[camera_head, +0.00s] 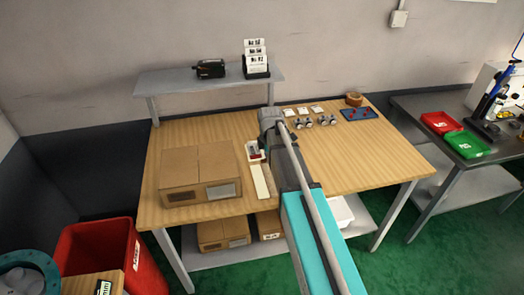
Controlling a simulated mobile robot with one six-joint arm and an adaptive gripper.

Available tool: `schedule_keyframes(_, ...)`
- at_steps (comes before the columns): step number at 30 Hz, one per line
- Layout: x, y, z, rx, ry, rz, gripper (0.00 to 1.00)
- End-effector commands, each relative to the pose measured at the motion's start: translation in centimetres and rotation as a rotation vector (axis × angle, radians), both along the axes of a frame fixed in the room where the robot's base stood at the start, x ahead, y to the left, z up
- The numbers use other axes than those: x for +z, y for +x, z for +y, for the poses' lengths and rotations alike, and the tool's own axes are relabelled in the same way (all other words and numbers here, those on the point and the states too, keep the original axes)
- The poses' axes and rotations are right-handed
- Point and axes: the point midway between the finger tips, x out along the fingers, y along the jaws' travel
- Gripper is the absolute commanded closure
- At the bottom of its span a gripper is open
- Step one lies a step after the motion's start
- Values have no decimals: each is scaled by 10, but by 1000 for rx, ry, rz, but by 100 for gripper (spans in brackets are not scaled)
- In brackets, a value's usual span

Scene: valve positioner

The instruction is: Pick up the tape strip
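A long pale strip (262,181) lies on the wooden workbench (370,160), between the cardboard box and my arm. It looks like the tape strip, but I cannot be sure at this size. My grey and teal arm reaches from the bottom of the view over the bench, and its far end is above the bench's middle, near a small white tray (254,158) with red and dark items. My gripper's fingers cannot be made out there, so I cannot tell whether they are open or shut. A brown tape roll (354,98) sits at the back right.
A large cardboard box (200,174) takes up the bench's left side. A raised grey shelf (180,84) stands behind. Small metal parts (302,123) and a blue mat (357,114) lie at the back. The right front of the bench is clear. A red bin (98,250) stands at left.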

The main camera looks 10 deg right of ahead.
Motion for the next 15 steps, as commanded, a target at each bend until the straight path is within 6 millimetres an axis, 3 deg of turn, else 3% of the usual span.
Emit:
schedule_keyframes(1,7,-12,-1,0,0,0,100)
schedule_keyframes(6,14,-30,-2,0,0,0,100)
schedule_keyframes(15,17,-39,-3,0,0,0,100)
